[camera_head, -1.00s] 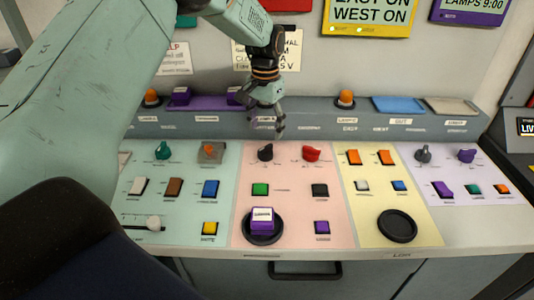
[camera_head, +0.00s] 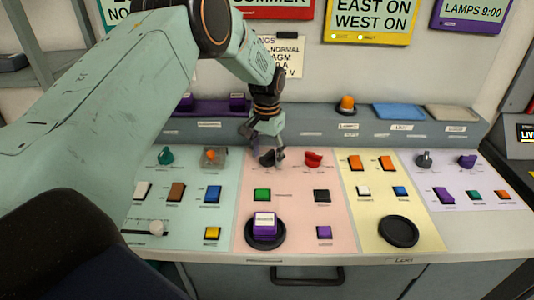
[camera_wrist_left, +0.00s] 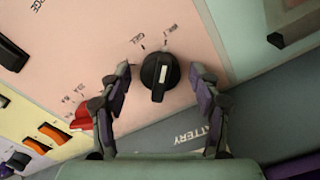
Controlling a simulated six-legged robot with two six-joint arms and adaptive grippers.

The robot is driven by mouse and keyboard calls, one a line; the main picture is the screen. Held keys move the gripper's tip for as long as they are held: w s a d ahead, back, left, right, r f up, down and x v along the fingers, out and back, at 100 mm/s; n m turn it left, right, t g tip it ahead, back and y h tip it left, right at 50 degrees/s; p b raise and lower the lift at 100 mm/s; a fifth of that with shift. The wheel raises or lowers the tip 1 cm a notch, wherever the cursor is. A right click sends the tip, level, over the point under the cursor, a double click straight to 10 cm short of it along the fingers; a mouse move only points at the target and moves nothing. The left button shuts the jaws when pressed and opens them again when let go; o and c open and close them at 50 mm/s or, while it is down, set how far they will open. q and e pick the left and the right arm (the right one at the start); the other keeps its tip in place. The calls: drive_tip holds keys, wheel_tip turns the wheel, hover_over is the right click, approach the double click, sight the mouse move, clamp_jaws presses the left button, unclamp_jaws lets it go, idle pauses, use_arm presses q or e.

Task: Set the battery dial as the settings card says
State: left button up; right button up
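The battery dial (camera_head: 267,158) is a black knob at the top left of the pink panel. In the left wrist view the same dial (camera_wrist_left: 160,77) has a white mark, with small labels beside it, one reading GEL. My left gripper (camera_head: 265,149) is at the dial. In the wrist view its open fingers (camera_wrist_left: 160,82) are on either side of the knob, with gaps between. The settings card (camera_head: 291,58) on the back wall is partly covered by my left arm; NORMAL and AGM are readable. My right gripper is out of view.
A red knob (camera_head: 313,158) is just right of the dial. A green switch (camera_head: 262,194) and a purple block (camera_head: 264,223) on a round black pad are nearer. The grey ledge (camera_head: 320,131) rises behind the panel, with an orange lamp (camera_head: 347,104) on it.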

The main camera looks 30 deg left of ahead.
use_arm(q)
drive_tip(key=shift+w+f, duration=0.1)
drive_tip(key=shift+w, duration=0.05)
drive_tip(key=c, duration=1)
drive_tip(key=n+p, duration=0.2)
drive_tip(key=n, duration=0.1)
drive_tip(key=shift+n+p, duration=0.3)
drive_tip(key=shift+p, duration=0.1)
drive_tip(key=n+p, duration=0.2)
drive_tip(key=n, duration=0.2)
drive_tip(key=n+p, duration=0.1)
drive_tip(key=n, duration=0.4)
drive_tip(key=shift+n+p, duration=0.4)
drive_tip(key=n, duration=0.4)
drive_tip(key=shift+p, duration=0.4)
drive_tip(key=shift+w+n, duration=0.1)
drive_tip(key=shift+n, duration=0.3)
